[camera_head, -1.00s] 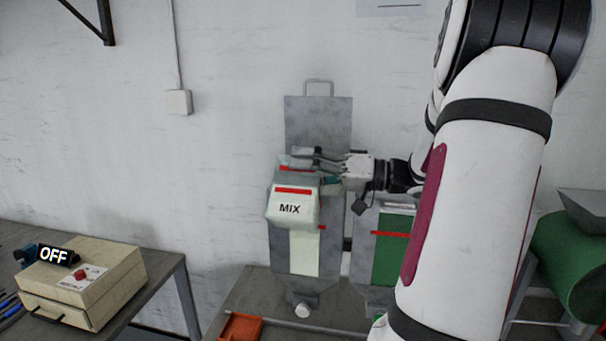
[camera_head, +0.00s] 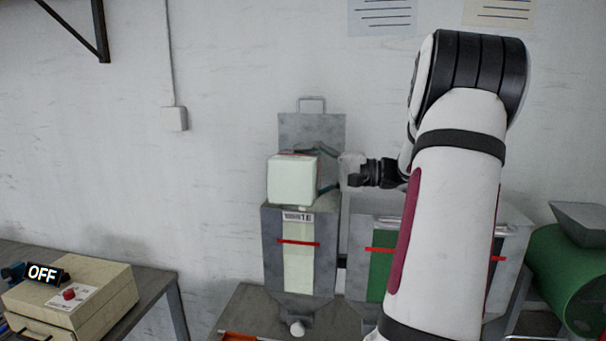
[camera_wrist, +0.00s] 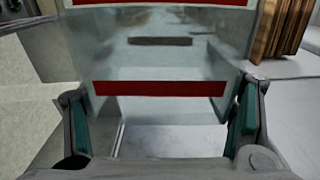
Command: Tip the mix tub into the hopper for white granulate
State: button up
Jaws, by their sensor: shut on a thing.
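The mix tub (camera_head: 291,181) is a pale, box-shaped tub over the mouth of the left hopper. A blank pale face is turned to the head camera, and the MIX lettering is out of sight. My gripper (camera_head: 322,170) is shut on the tub from the right. In the wrist view, its teal-padded fingers stand on either side of a grey surface with red bands. The hopper for white granulate (camera_head: 271,248) is grey, with a pale window and a red line. Its lid (camera_head: 312,130) stands raised behind the tub. The hopper's inside and any flowing granulate are hidden.
A second hopper with a green window (camera_head: 379,277) stands close on the right, partly behind my arm. A green machine (camera_head: 570,270) is farther right. A beige box with an OFF display (camera_head: 90,290) sits on the left bench. An orange tray (camera_head: 238,337) shows at the bottom edge.

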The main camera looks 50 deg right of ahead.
jog(key=shift+w+d+m, duration=0.15)
jog(key=shift+d+m, duration=0.15)
jog(key=shift+m, duration=0.7)
dwell(0.8)
jog(key=n, duration=0.1)
jog(key=s+a+n, duration=0.1)
jog(key=n, duration=0.1)
jog(key=shift+n, duration=0.3)
jog(key=shift+s+a+f+n, duration=0.15)
jog(key=shift+a+n, duration=0.1)
jog(key=shift+n, duration=0.45)
jog(key=shift+s+a+f+n, duration=0.1)
jog(key=shift+a+n, duration=0.1)
jog(key=shift+n, duration=0.5)
